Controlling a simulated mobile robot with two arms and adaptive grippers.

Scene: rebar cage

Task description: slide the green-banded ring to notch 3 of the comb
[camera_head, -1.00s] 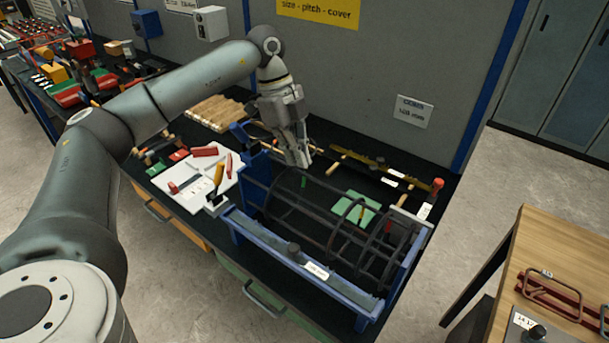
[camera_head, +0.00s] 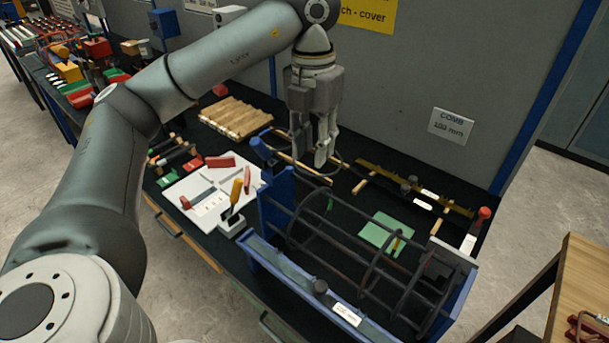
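The rebar cage of dark bars and rings (camera_head: 372,272) lies in a blue frame (camera_head: 277,213) on the black bench. A small green band (camera_head: 329,205) shows near its left end, on what looks like a ring; notches cannot be read. A long bar with a dark top and a white label (camera_head: 345,313) runs along the frame's front; whether it is the comb is unclear. My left gripper (camera_head: 312,159) points down above and behind the cage's left end. Its fingers are apart, with nothing visibly held. My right gripper is out of view.
A yellow bar (camera_head: 415,188) lies behind the cage. A green plate (camera_head: 386,232) shows through and behind the bars. A white board with tools (camera_head: 208,195) and a wooden slatted piece (camera_head: 235,118) lie left. A wooden table (camera_head: 580,285) stands at right.

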